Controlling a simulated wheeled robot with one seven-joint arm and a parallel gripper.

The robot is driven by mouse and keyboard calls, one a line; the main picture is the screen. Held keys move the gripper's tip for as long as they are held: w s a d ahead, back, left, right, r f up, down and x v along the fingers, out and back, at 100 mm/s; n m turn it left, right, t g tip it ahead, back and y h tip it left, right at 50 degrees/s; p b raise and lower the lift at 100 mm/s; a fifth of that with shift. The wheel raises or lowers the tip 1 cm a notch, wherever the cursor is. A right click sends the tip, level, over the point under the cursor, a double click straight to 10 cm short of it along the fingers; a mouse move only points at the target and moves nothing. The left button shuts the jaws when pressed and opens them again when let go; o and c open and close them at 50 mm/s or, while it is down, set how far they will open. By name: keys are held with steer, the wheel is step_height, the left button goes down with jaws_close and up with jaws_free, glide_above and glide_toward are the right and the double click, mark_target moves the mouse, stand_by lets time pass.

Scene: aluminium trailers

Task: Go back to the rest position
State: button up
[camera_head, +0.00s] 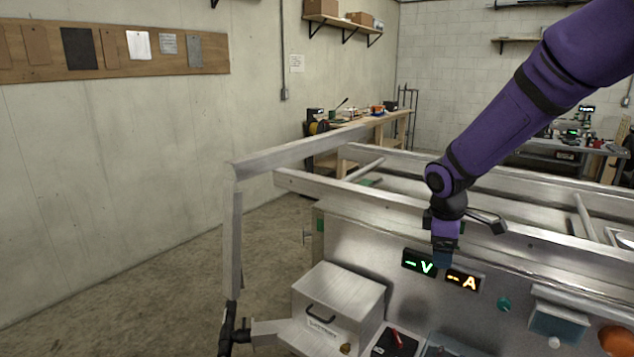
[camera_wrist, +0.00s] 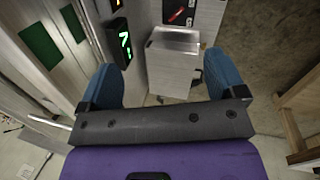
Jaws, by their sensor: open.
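My gripper (camera_head: 443,257) hangs at the end of my purple arm, in front of the trailer's metal panel and close to the two lit displays. In the wrist view my gripper (camera_wrist: 162,82) shows two blue fingers spread apart with nothing between them. The green "V" display (camera_head: 419,263) is just left of the gripper, and the orange "A" display (camera_head: 464,280) is just right and below. The green display (camera_wrist: 125,44) also shows in the wrist view, beyond the left finger. Whether the fingertips touch the panel cannot be told.
A metal box (camera_head: 338,298) with a black handle stands left of the gripper; it also shows in the wrist view (camera_wrist: 172,66). Aluminium trailer rails (camera_head: 400,200) run behind and beneath my arm. The floor (camera_head: 130,290) at left is clear.

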steer(key=s+d+r+m+t, duration=0.2)
steer(key=s+r+m, duration=0.5)
steer(key=s+r, duration=0.75)
steer(key=s+r+m+y, duration=0.1)
steer(key=s+m, duration=0.2)
steer(key=s, duration=0.5)
steer(key=s+r+m+t+y, duration=0.1)
steer(key=s+r+m, duration=0.1)
steer(key=s, duration=0.5)
steer(key=shift+s+m, duration=0.4)
